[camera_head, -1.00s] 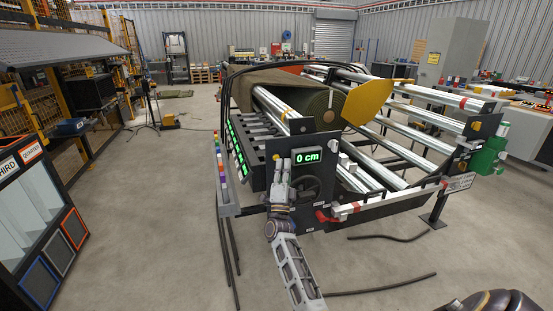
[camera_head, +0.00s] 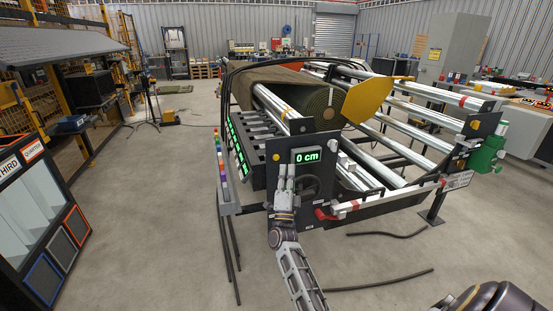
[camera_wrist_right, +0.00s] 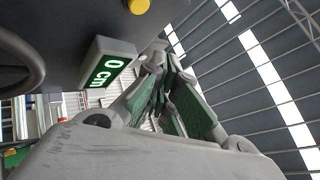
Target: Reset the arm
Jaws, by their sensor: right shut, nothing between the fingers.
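My right gripper (camera_head: 287,170) stands upright in front of the dark end panel of the turf roll machine (camera_head: 322,209). It is just below and left of the green "0 cm" display (camera_head: 306,156). In the right wrist view its fingers (camera_wrist_right: 160,62) come together at the tips with nothing between them, and the display (camera_wrist_right: 109,69) shows to their left. Whether the gripper touches the panel I cannot tell. The gripper and forearm partly cover the panel and handwheel. My left gripper is not in view.
A turf roll (camera_head: 325,108) lies between the machine's rails, beside a yellow plate (camera_head: 378,99). A red-handled lever (camera_head: 325,214) is right of my gripper. Dark hoses (camera_head: 388,235) lie on the floor. A sorting rack (camera_head: 33,214) stands at left, with open floor between.

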